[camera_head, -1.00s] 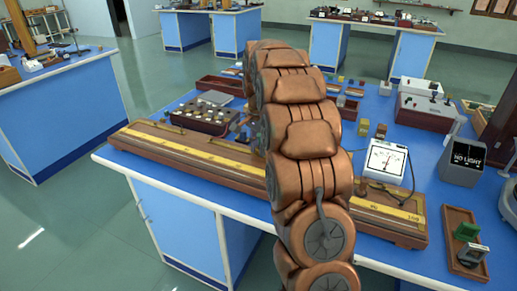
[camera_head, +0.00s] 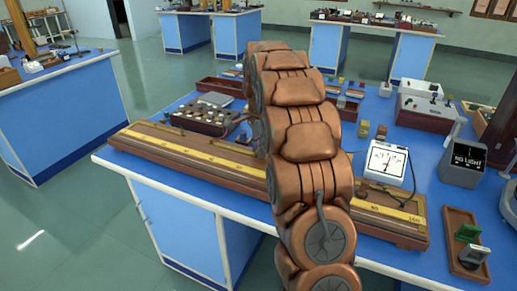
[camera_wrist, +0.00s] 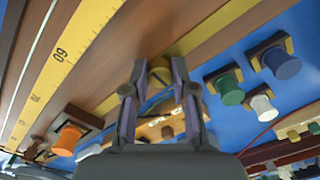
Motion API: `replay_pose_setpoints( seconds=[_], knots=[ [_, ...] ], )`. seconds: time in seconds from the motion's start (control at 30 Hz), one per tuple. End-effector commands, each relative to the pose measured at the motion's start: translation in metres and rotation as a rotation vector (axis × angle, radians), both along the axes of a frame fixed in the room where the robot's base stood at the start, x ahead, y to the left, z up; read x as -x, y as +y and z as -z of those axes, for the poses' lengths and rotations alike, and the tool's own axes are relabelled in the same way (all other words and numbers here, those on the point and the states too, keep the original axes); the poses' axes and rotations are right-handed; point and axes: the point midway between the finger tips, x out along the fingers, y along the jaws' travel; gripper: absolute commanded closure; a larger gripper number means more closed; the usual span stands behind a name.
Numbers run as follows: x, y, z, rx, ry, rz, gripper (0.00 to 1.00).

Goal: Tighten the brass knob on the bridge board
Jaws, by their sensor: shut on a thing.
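The bridge board (camera_head: 195,150) is a long wooden board with a yellow scale on the near bench in the head view. It fills the upper part of the wrist view (camera_wrist: 200,22), with its scale (camera_wrist: 75,40) at left. My gripper (camera_wrist: 159,73) is closed around a small brass knob (camera_wrist: 160,76) on the board. The fingers sit on both sides of the knob and hide part of it. In the head view my arm hides the gripper, the knob and the middle of the board.
In the wrist view, green (camera_wrist: 228,90), blue (camera_wrist: 280,62), white (camera_wrist: 263,107) and orange (camera_wrist: 67,139) terminals stand nearby. In the head view, a white meter (camera_head: 385,162), a "NO LIGHT" box (camera_head: 463,164), a dark knobbed box (camera_head: 205,117) and a wooden tray (camera_head: 457,217) share the bench.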

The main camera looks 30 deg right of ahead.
Motion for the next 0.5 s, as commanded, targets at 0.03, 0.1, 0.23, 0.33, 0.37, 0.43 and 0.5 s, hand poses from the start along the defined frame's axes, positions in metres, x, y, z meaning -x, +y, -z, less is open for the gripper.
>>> replay_pose_setpoints(
  seconds=[0.03, 0.1, 0.23, 0.33, 0.37, 0.43, 0.5],
  knots=[
    [0.0012, -0.0017, 0.0001, 0.002, 0.002, 0.002, 1.0],
    [0.0013, -0.0017, 0.0001, 0.003, 0.002, 0.002, 1.0],
    [0.0011, -0.0016, 0.0001, 0.003, 0.002, 0.001, 0.64],
    [0.0006, -0.0007, 0.0001, 0.002, 0.002, 0.0, 0.54],
    [0.0006, -0.0004, 0.0001, 0.002, 0.002, -0.001, 0.51],
    [0.0003, -0.0001, 0.0001, 0.001, 0.001, -0.001, 0.49],
    [0.0002, 0.0002, 0.0001, 0.001, 0.001, -0.002, 0.49]
  ],
)
